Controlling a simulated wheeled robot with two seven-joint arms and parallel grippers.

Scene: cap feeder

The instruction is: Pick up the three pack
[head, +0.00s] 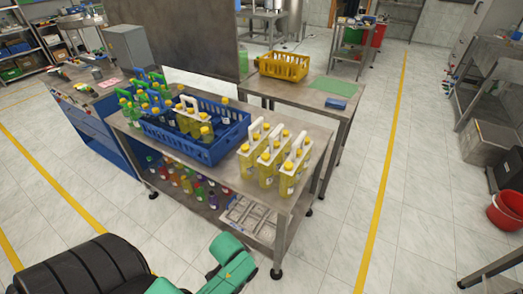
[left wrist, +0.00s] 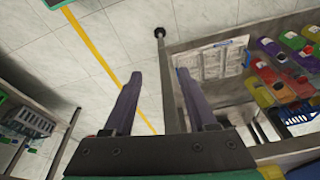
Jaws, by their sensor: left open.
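Three packs of yellow bottles with white handled carriers stand upright in the head view, close together on the near right end of the steel table (head: 225,172). They are the left pack (head: 252,152), the middle pack (head: 268,165) and the right pack (head: 290,178). My left gripper (left wrist: 161,85) is open and empty in the left wrist view, its two dark fingers spread apart. Floor tiles show between them, and no pack shows in that view. The fingers cannot be made out in the head view. My right gripper is not in view.
A blue crate (head: 212,154) with more bottles stands left of the packs. The lower shelf holds several coloured bottles (head: 185,180) and a pale tray (head: 250,215), also in the left wrist view (left wrist: 212,62). A yellow crate (head: 284,66) stands on the table behind.

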